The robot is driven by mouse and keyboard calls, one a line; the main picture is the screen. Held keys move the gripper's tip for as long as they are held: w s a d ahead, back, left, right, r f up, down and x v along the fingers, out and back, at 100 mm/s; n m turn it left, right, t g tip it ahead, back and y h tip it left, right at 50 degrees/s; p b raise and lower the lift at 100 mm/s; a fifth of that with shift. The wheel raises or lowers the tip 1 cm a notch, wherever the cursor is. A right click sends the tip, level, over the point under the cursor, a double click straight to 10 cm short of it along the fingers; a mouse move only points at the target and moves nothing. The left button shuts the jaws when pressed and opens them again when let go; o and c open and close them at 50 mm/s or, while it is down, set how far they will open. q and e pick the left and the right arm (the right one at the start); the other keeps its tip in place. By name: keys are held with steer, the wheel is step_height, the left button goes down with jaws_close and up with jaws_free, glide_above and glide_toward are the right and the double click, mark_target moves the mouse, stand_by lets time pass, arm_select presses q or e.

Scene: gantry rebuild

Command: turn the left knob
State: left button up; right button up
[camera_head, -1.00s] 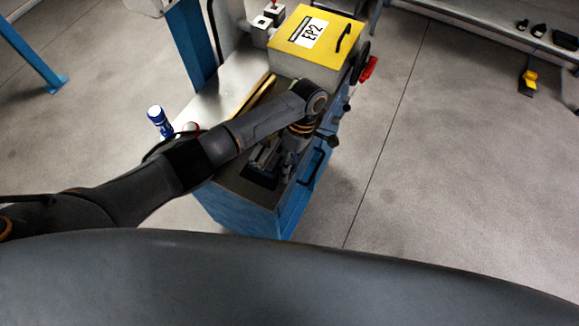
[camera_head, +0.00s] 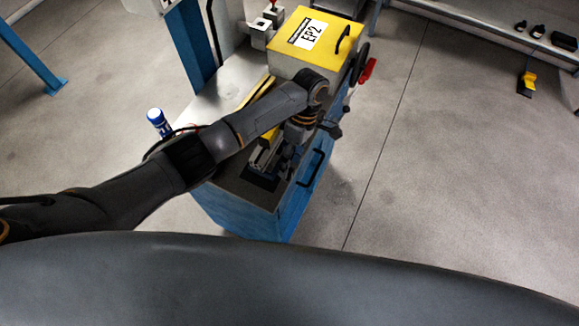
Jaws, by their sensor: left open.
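The blue machine (camera_head: 245,208) with the yellow "EP2" cover (camera_head: 290,30) stands in the middle of the head view. Small dark knob-like parts (camera_head: 347,108) show on its right side, below a black handwheel (camera_head: 361,54) and a red handle (camera_head: 368,69). I cannot tell which is the left knob; my arm may hide it. My left arm reaches in from the left over the machine. My left gripper (camera_head: 288,158) is open and points down over the near end of the machine, by its right edge. Its fingertips are hard to make out against dark parts. My right gripper is out of view.
A blue and white bottle (camera_head: 158,122) stands on the machine's left ledge, close to my left forearm. A blue post (camera_head: 190,45) rises behind.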

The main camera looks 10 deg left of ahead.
arm_select(q)
steer(key=v, duration=0.9)
